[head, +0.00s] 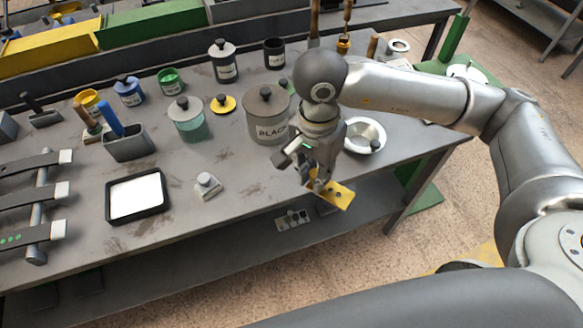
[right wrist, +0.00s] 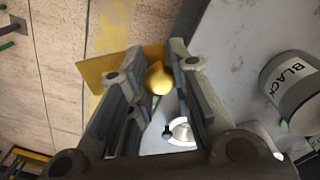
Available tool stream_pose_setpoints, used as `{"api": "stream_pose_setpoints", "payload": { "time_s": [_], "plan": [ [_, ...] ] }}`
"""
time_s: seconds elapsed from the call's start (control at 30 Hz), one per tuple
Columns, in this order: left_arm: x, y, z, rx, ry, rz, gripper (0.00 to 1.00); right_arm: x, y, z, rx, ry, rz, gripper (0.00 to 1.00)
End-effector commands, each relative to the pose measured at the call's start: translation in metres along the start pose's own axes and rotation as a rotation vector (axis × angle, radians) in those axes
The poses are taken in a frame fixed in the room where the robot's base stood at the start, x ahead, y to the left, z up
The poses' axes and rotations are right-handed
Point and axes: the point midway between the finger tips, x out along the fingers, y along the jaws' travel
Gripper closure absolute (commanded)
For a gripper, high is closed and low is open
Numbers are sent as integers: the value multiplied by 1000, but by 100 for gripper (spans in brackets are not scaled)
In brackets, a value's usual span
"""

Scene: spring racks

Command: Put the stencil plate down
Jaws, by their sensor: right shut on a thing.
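The stencil plate (head: 338,196) is a small yellow plate with dark holes. My right gripper (head: 317,180) is shut on it and holds it at the front edge of the grey bench, partly out past the edge in the head view. In the right wrist view the plate (right wrist: 105,72) and its rounded yellow knob (right wrist: 159,80) show at the fingers of my right gripper (right wrist: 155,70), with floor behind the plate and the bench top to the right. The height of the plate above the bench is hard to tell. My left gripper is not in view.
A large grey BLACK pot (head: 266,118) stands left of my gripper, and a round white dish (head: 364,136) behind it to the right. A white pad in a black tray (head: 135,222) and a small knobbed block (head: 208,186) lie left. Bench top (head: 250,180) between block and gripper is clear.

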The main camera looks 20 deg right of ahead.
Motion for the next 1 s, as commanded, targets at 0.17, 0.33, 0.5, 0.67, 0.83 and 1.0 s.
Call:
{"api": "stream_pose_setpoints", "payload": {
  "time_s": [0.17, 0.33, 0.5, 0.67, 0.83, 1.0],
  "plan": [
    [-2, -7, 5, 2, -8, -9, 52, 2, -9, 9, 385, -20, -4, 98],
    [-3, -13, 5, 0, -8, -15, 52, 4, -17, 18, 752, -35, -9, 98],
    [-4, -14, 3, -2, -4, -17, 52, 6, -24, 26, 1116, -48, -13, 98],
    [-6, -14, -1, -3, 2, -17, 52, 8, -31, 35, 1456, -58, -15, 98],
    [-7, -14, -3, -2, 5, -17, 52, 9, -38, 44, 1817, -67, -16, 98],
    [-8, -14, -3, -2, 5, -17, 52, 11, -44, 54, 2176, -75, -16, 98]
  ]
}}
